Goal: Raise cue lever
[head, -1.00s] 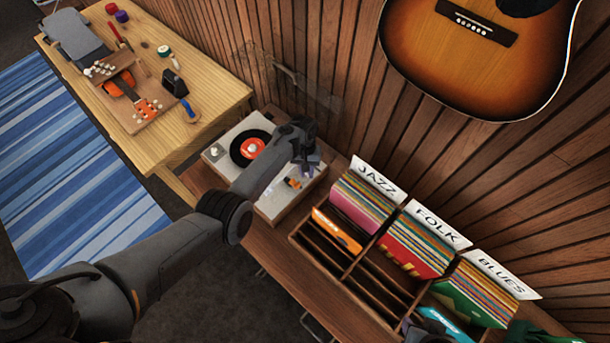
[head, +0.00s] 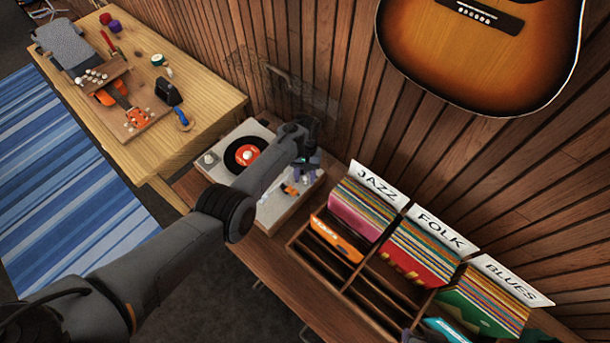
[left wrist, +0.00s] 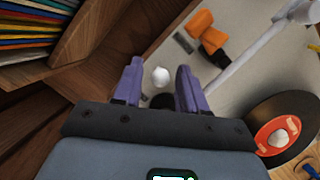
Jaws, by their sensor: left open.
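The turntable (head: 270,212) is a pale deck with a black record (head: 240,149) with an orange-red label. My left gripper (head: 308,168) is over the deck's right end. In the left wrist view its two purple fingers (left wrist: 158,85) are open. A small white round knob (left wrist: 161,76), probably the cue lever's tip, shows between the fingers, apart from both in the picture. Its lower part is hidden or dark. The white tonearm (left wrist: 255,55) and an orange block (left wrist: 199,24) are beyond the fingers.
A wooden record rack (head: 352,283) with JAZZ, FOLK and BLUES cards stands right of the turntable. The slatted wall (head: 330,110) is close behind. A sunburst guitar (head: 480,60) hangs at upper right. A workbench (head: 215,95) with a ukulele stands at left.

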